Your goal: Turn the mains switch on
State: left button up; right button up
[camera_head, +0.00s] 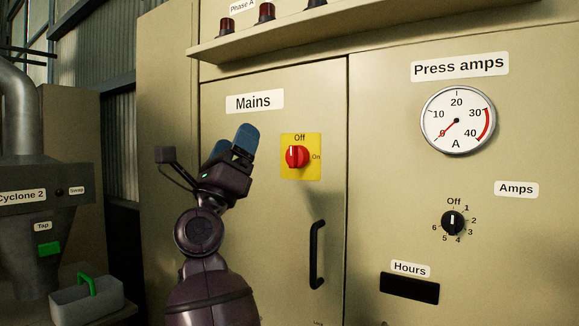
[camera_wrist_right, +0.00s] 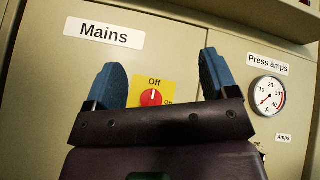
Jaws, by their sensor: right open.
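The mains switch (camera_head: 297,157) is a red rotary knob on a yellow plate (camera_head: 301,173), below the "Mains" label (camera_head: 254,102) on the beige cabinet. Its white mark points up at "Off"; "On" is printed to the right. My right gripper (camera_head: 238,139) is to the left of the switch in the head view, apart from it, with blue fingers. In the right wrist view the fingers are spread wide and empty, and the red knob (camera_wrist_right: 151,97) shows between them, beyond the gripper. My left gripper is not in view.
A black door handle (camera_head: 317,254) stands below the switch. A ledge with red lamps (camera_head: 266,12) juts out above. To the right are the press amps gauge (camera_head: 457,120) and a black Amps selector (camera_head: 452,222). A grey Cyclone 2 unit (camera_head: 45,185) stands at the left.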

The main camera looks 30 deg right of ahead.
aim_at(291, 160)
jog(key=w+d+f+m+g+y, duration=0.2)
jog(key=d+f+m+g+y, duration=0.2)
jog(key=d+f+m+g, duration=0.4)
jog(key=w+d+r, duration=0.1)
jog(key=d, duration=0.1)
jog(key=w+d+r+m+t+p, duration=0.1)
jog(key=d+r, duration=0.1)
jog(key=w+d+r+m, duration=0.1)
jog(key=d, duration=0.2)
jog(key=shift+w+r+t, duration=0.15)
jog(key=shift+r+t, duration=0.05)
jog(key=shift+t, duration=0.2)
jog(key=shift+w+d+r, duration=0.2)
jog(key=shift+d, duration=0.25)
jog(key=shift+c, duration=0.3)
jog(key=c, duration=1.2)
